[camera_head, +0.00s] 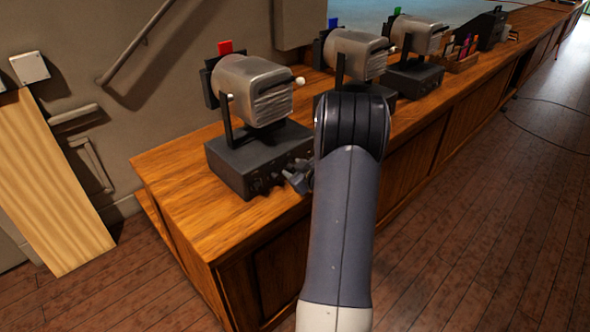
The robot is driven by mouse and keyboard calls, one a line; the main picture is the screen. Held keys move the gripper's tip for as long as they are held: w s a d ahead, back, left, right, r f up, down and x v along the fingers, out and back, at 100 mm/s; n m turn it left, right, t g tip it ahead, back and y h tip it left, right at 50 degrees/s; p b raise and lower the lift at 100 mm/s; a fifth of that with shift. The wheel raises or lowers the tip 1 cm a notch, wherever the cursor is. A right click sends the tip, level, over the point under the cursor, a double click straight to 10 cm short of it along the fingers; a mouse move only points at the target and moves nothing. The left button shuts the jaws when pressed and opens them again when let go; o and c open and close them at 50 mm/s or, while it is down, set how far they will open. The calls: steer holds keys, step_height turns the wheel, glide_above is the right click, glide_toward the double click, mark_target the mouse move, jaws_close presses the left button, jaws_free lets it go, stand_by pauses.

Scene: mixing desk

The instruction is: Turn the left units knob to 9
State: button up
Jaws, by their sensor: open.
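Three grey metal units on black bases stand in a row on the wooden desk. The left unit (252,90) carries a red tab (225,47), and its black base (250,160) has small dark knobs (262,184) along its front face. The marks on the knobs are too small to read, and I cannot tell which one is the units knob. My gripper (297,182) is open, close to the right part of that front face. My arm partly hides it, and I cannot tell whether it touches a knob.
The middle unit (358,54) with a blue tab and the right unit (417,36) with a green tab stand further along the desk (185,190). A wooden box (458,60) lies beyond. A pale board (45,180) leans at the left. The desk's left end is clear.

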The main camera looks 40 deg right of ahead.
steer(key=shift+c, duration=0.5)
jaws_close()
steer(key=shift+r+p, duration=0.15)
steer(key=shift+p, duration=0.65)
steer(key=p, duration=0.2)
steer(key=m+p, duration=0.1)
steer(key=shift+d+r+y+p, duration=0.15)
steer(key=shift+r+y+p, duration=0.1)
steer(key=shift+y+p, duration=0.15)
steer(key=m+y+p, duration=0.2)
steer(key=m+p, duration=0.1)
steer(key=p, duration=0.3)
steer(key=shift+d, duration=0.2)
steer(key=m+p, duration=0.1)
steer(key=m+y+p, duration=0.2)
steer(key=shift+d+f, duration=0.25)
steer(key=shift+f, duration=0.15)
steer(key=m+y, duration=0.1)
steer(key=m+y+b, duration=0.1)
steer(key=m, duration=0.1)
steer(key=shift+d+f+y, duration=0.15)
steer(key=shift+f+y, duration=0.05)
steer(key=shift+y, duration=0.1)
steer(key=shift+m, duration=0.3)
